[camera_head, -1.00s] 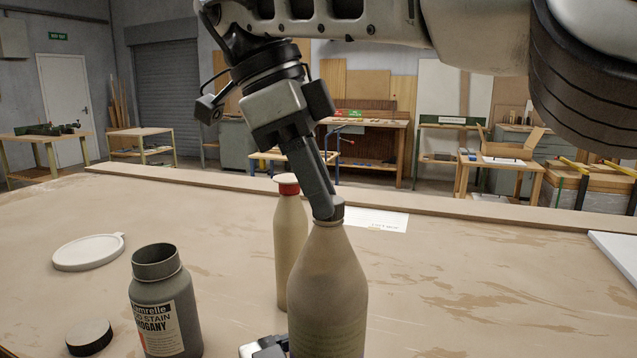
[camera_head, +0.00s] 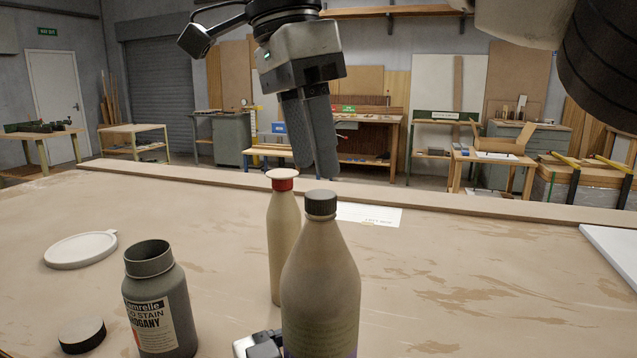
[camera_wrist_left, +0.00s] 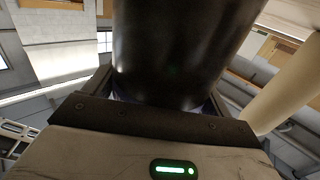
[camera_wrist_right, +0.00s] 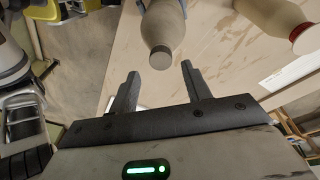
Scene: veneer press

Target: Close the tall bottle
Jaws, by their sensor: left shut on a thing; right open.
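The tall bottle (camera_head: 320,285) stands upright at the front of the bench with a dark cap (camera_head: 321,203) seated on its neck. It also shows in the right wrist view (camera_wrist_right: 163,25), its dark cap below the open jaws. My left gripper (camera_head: 262,345) is mostly hidden low beside the bottle. In the left wrist view its jaws are shut on the bottle's dark-looking body (camera_wrist_left: 180,50). My right gripper (camera_head: 318,170) is open and empty, its fingers pointing down above the cap and clear of it.
A slimmer bottle (camera_head: 283,240) with a red-banded cap stands just behind. An open wood stain jar (camera_head: 160,305) stands front left, with a loose black lid (camera_head: 81,335) beside it. A white round lid (camera_head: 80,249) lies farther left. A white board (camera_head: 615,250) lies at the right edge.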

